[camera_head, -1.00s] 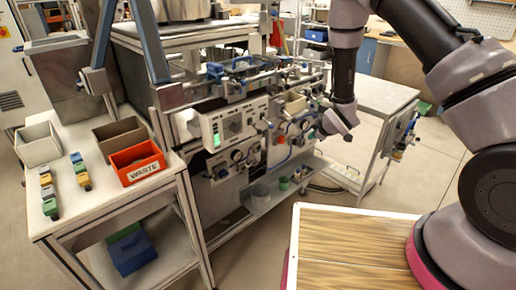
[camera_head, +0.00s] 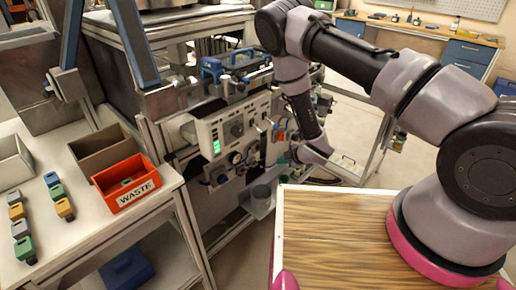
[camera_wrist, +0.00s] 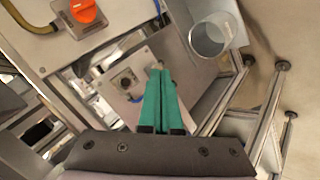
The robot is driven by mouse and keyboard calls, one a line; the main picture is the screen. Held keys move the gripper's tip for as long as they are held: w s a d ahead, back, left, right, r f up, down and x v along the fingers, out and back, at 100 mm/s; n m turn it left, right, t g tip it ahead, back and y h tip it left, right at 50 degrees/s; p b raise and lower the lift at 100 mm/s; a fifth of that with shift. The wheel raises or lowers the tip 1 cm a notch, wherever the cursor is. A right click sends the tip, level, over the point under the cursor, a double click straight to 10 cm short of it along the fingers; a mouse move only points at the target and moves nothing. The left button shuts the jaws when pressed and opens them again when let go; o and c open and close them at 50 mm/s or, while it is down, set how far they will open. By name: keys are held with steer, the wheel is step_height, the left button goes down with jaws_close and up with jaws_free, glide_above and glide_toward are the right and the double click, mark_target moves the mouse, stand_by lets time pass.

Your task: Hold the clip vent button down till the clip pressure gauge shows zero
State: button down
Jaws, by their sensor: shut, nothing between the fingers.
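In the wrist view my gripper (camera_wrist: 156,68) has its two green fingers pressed together, with nothing between them. The tips are beside a small grey panel (camera_wrist: 134,100) carrying a dark round fitting (camera_wrist: 125,84); I cannot tell whether they touch it. In the head view my wrist is in front of the machine's right side and the fingertips are hard to make out. Round dials, one of them a pale gauge (camera_head: 236,157), sit low on the machine front. I cannot tell which is the clip pressure gauge or read a needle. The clip vent button is not identifiable.
A control box (camera_head: 229,124) with a lit green display stands out from the machine. A red knob (camera_wrist: 82,11) and a grey cup (camera_wrist: 208,38) are near my gripper. An orange WASTE bin (camera_head: 127,182) and coloured blocks are on the left table.

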mark_target(259, 148)
steer(key=w+a, duration=0.5)
steer(key=a, duration=0.1)
steer(key=shift+w+a, duration=0.2)
steer(key=shift+a, duration=0.2)
steer(key=shift+w+a, duration=0.1)
steer(key=shift+a, duration=0.05)
stand_by(1.8)
steer(key=shift+w+a, duration=0.15)
steer(key=shift+a, duration=0.1)
steer(key=shift+w, duration=0.1)
stand_by(0.4)
